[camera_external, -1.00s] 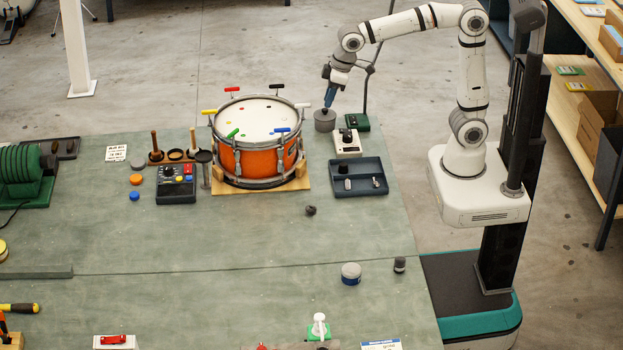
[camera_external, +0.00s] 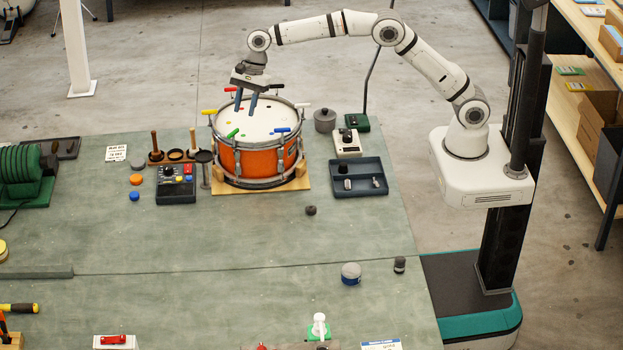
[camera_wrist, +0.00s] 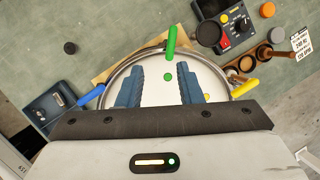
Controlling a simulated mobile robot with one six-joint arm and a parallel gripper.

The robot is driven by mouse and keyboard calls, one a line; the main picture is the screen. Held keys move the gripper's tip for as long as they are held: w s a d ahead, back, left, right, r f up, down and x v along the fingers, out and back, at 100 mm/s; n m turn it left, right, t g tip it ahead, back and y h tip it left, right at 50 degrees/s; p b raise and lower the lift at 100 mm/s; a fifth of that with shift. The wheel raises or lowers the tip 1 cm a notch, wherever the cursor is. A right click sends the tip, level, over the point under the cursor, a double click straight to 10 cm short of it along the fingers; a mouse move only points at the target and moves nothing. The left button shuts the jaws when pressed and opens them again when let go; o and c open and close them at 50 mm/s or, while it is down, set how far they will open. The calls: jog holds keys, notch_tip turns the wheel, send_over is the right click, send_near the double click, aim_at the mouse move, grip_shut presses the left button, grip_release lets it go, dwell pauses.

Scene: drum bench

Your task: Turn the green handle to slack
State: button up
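The orange drum (camera_external: 258,161) with a white head stands on a wooden base on the bench. The green handle (camera_external: 233,133) is at the drum's front left rim; in the wrist view the green handle (camera_wrist: 172,42) stands at the top of the rim, ahead of my fingers, beside a green dot on the head. My gripper (camera_external: 245,112) is above the far part of the drum head, fingers pointing down.
Other handles ring the rim: yellow (camera_external: 209,111), blue (camera_external: 282,129) and white (camera_external: 302,105), with red and black at the far side near my gripper. A control box (camera_external: 175,184) stands left of the drum, a dark tray (camera_external: 358,178) right. The bench in front is mostly clear.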

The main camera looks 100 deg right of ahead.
aim_at(234, 131)
jog(key=w+f+m, duration=0.1)
jog(key=f, duration=0.1)
jog(key=w+a+f+m+p, duration=0.1)
jog(key=f, duration=0.2)
jog(key=w+a+f, duration=0.1)
jog(key=w+f, duration=0.1)
jog(key=f, duration=0.1)
jog(key=shift+a+f+m+p, duration=0.1)
jog(key=shift+f+m+p, duration=0.05)
jog(key=shift+m+p, duration=0.25)
jog(key=shift+c, duration=0.2)
grip_shut()
